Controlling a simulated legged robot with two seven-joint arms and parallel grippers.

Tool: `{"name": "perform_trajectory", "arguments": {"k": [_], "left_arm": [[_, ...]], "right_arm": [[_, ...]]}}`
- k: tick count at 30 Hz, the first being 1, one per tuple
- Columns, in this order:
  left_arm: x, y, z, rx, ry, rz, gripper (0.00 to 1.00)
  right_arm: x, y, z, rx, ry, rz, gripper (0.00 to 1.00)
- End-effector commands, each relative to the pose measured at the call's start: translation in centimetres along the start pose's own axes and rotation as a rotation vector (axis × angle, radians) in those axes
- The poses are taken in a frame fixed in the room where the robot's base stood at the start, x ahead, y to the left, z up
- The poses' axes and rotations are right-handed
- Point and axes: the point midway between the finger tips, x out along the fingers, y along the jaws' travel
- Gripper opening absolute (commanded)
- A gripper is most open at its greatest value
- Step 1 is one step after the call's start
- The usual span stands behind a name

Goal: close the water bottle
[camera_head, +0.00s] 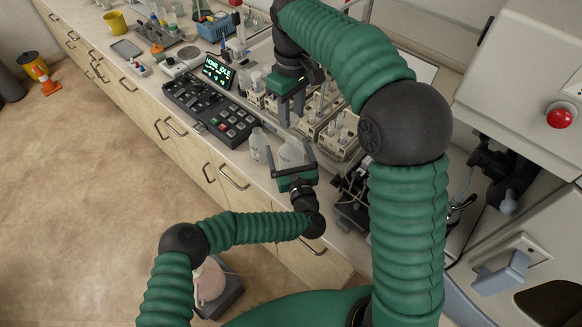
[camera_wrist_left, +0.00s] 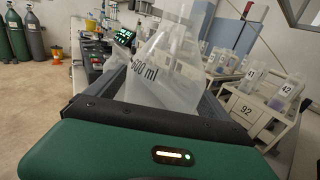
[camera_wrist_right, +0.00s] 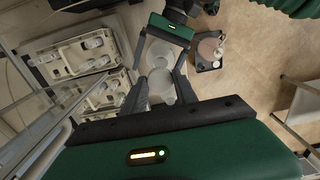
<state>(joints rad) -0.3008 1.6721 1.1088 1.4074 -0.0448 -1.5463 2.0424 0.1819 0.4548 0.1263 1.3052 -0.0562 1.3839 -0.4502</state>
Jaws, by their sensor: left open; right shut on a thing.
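The translucent water bottle (camera_head: 291,154) stands upright at the counter's front edge, between the spread fingers of my left gripper (camera_head: 293,157). My right gripper (camera_head: 284,115) points down above and slightly behind the bottle. In the right wrist view its fingers are shut on a small pale round piece, seemingly the cap (camera_wrist_right: 161,86), with the bottle below. Whether cap and bottle touch is unclear.
A second clear bottle (camera_head: 258,146) stands just left of the water bottle. A black control panel (camera_head: 212,105) with a lit display lies farther left. Sample racks (camera_head: 335,138) stand behind and to the right. A machine with a red button (camera_head: 560,117) is at right.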

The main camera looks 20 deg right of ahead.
Motion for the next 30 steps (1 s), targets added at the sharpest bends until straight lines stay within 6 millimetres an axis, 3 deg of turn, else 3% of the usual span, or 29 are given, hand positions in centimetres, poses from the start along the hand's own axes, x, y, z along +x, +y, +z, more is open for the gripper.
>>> {"name": "perform_trajectory", "arguments": {"k": [4,25,30], "left_arm": [[-0.04,0.01,0.0,0.0,0.0,0.0,0.91],[-0.06,0.02,0.01,0.0,0.0,0.0,0.0],[-0.07,0.02,0.0,0.0,0.0,0.0,0.0]], "right_arm": [[-0.01,-0.03,-0.01,0.0,0.0,0.0,0.0],[-0.02,-0.05,-0.02,0.0,0.0,0.001,0.0],[0.54,-0.07,0.02,0.0,-0.001,0.0,0.0]]}}
